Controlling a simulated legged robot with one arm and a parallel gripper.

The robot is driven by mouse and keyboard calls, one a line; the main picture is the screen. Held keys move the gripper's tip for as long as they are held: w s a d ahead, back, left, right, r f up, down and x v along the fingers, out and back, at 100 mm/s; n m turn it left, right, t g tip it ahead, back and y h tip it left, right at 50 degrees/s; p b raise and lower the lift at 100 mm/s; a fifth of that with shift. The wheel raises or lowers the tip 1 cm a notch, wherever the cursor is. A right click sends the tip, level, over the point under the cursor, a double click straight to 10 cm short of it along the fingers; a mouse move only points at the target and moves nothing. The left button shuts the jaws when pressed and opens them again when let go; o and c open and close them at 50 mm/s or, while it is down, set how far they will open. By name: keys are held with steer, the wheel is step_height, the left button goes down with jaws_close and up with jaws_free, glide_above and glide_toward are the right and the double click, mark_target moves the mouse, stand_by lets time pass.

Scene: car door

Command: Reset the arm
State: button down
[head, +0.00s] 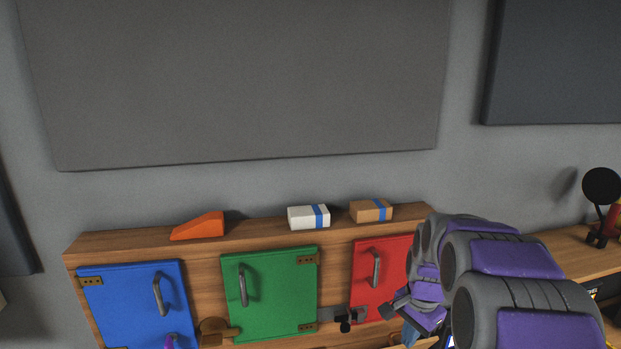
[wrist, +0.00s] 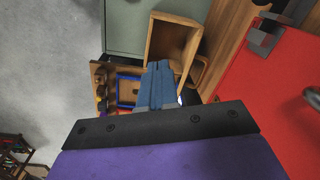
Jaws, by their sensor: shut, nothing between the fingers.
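My arm, in purple and grey, reaches across the lower right of the head view, in front of the red door (head: 367,284). My gripper (wrist: 160,68) shows in the wrist view as two blue-grey fingers close together, with nothing between them. In the head view the hand is mostly hidden by the arm and cut by the lower edge. In the wrist view the red door (wrist: 262,105) fills the right side, apart from the fingers, with part of its handle (wrist: 313,97) at the edge.
The wooden cabinet (head: 205,257) also bears a blue door (head: 130,300) and a green door (head: 280,290), both looking closed. An orange wedge (head: 200,226), a white box (head: 304,217) and a brown box (head: 370,210) sit on top. A metal latch (head: 340,315) lies beside the red door.

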steer(key=s+a+f+n+b, duration=0.1)
steer(key=s+a+n, duration=0.1)
steer(key=s, duration=0.9)
steer(key=s+a+f+n+g+b, duration=0.1)
steer(key=s+n, duration=0.4)
steer(key=s, duration=0.7)
steer(key=s+a+f+n+g+b, duration=0.1)
steer(key=s+a+n+b, duration=0.2)
steer(key=s, duration=0.8)
steer(key=shift+s+a+f+n+h, duration=0.35)
steer(key=shift+a+n, duration=0.25)
steer(key=shift+a, duration=0.35)
